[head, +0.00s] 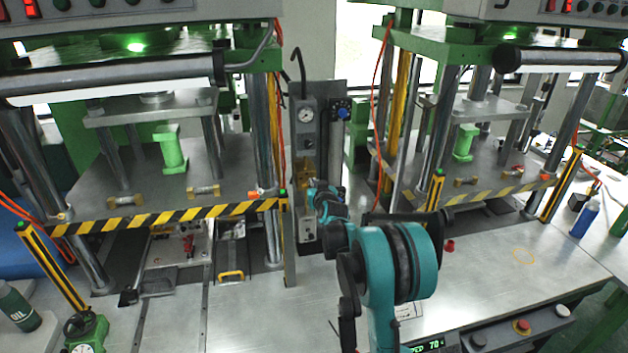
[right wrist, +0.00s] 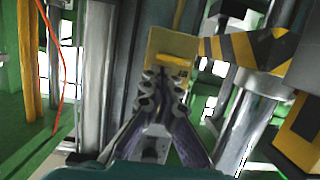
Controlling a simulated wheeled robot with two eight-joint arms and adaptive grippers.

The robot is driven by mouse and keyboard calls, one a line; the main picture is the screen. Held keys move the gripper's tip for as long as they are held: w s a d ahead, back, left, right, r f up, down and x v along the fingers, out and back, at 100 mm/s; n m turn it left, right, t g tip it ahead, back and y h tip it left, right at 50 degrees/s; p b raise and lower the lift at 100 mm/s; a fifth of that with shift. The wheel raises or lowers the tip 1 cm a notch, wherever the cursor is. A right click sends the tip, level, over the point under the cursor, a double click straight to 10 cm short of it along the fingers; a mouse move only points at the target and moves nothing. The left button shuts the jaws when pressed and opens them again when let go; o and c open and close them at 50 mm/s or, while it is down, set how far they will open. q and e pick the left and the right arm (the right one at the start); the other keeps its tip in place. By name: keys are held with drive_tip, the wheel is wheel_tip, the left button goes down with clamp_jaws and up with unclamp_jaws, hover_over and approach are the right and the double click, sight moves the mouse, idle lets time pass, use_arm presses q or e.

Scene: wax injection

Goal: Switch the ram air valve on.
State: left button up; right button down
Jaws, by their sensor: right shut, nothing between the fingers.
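The ram air valve shows in the right wrist view as a yellow plate (right wrist: 157,45) with a raised yellow lever (right wrist: 178,42). In the head view the yellow valve (head: 307,168) sits on the grey panel between the two presses, partly hidden by my right arm. My right gripper (right wrist: 162,78) is shut and empty. Its fingertips are in front of the plate, just below and left of the lever in the wrist view; whether they touch it I cannot tell. In the head view my right gripper (head: 311,187) is small beside the panel. My left gripper is out of view.
A striped guard bar (head: 165,217) runs along the left press, close to the valve. Steel columns stand near. The metal bench (head: 500,270) is mostly clear at right.

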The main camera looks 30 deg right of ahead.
drive_tip(key=shift+s+d+f+m+y+b, duration=0.15)
drive_tip(key=shift+f+m+y+b, duration=0.1)
drive_tip(key=shift+m+b, duration=0.25)
drive_tip(key=shift+w+d+f+m+y+b, duration=0.15)
drive_tip(key=shift+m+y+b, duration=0.1)
drive_tip(key=shift+m+b, duration=0.25)
idle(0.7)
drive_tip(key=m+t+b, duration=0.1)
drive_tip(key=m+b, duration=0.1)
drive_tip(key=m, duration=0.1)
drive_tip(key=f+m+y+b, duration=0.1)
drive_tip(key=m+b, duration=0.1)
drive_tip(key=m, duration=0.1)
drive_tip(key=d+f+m+t+y+b, duration=0.1)
drive_tip(key=m+b, duration=0.1)
drive_tip(key=m, duration=0.1)
drive_tip(key=shift+s+f+t, duration=0.1)
drive_tip(key=shift+s+t, duration=0.15)
drive_tip(key=shift+t, duration=0.05)
idle(0.8)
drive_tip(key=shift+a+f+m+t+y+b, duration=0.1)
drive_tip(key=shift+f+m+t+y+b, duration=0.1)
drive_tip(key=shift+m+b, duration=0.45)
drive_tip(key=shift+a+f+m+t+y+b, duration=0.1)
drive_tip(key=shift+f+m+t+b, duration=0.15)
drive_tip(key=shift+m, duration=0.7)
drive_tip(key=shift+r, duration=0.1)
